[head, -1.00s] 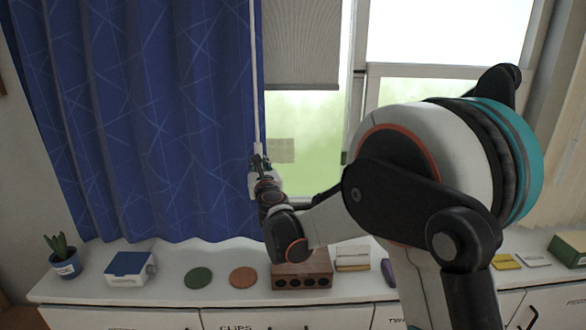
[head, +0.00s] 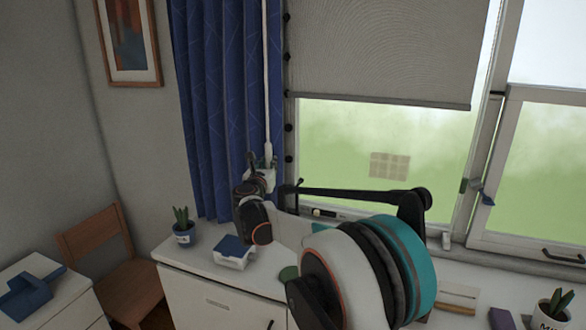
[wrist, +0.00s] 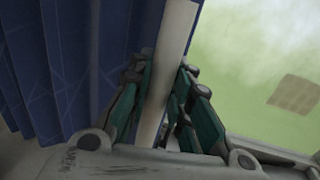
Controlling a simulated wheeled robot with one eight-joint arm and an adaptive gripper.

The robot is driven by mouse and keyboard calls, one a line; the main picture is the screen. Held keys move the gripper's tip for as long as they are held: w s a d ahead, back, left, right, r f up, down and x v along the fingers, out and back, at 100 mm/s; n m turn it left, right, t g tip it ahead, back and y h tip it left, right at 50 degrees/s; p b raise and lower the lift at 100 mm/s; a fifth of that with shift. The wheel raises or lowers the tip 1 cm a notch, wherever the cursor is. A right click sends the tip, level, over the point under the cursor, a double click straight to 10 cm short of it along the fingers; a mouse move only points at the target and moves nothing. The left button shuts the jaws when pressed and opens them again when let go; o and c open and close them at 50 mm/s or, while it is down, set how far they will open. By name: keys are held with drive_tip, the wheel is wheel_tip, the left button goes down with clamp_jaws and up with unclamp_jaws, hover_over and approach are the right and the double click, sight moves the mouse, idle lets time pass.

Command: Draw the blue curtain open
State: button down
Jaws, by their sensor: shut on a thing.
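The blue curtain (head: 222,105) hangs in tight folds at the left of the window, bunched into a narrow band. A pale draw rod (head: 266,90) hangs along its right edge. My gripper (head: 262,170) is shut on the lower part of this rod. In the wrist view, the teal finger pads of my gripper (wrist: 160,105) press on both sides of the rod (wrist: 167,70), and the curtain (wrist: 75,60) fills the left side, close beside the fingers.
A grey blind (head: 385,50) covers the upper window. The white cabinet top below carries a potted plant (head: 183,228), a blue-and-white box (head: 233,252) and other small items. A wooden chair (head: 110,260) and a framed picture (head: 130,40) are at the left.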

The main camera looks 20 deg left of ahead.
drive_tip(key=shift+a, duration=2.25)
drive_tip(key=c, duration=1.7)
unclamp_jaws()
drive_tip(key=shift+a, duration=0.1)
drive_tip(key=shift+o, duration=1.3)
drive_tip(key=shift+s+a, duration=0.1)
drive_tip(key=shift+a, duration=0.05)
drive_tip(key=shift+d, duration=0.2)
drive_tip(key=s+d, duration=0.2)
drive_tip(key=s, duration=0.9)
drive_tip(key=shift+s+d, duration=0.15)
drive_tip(key=shift+s, duration=0.15)
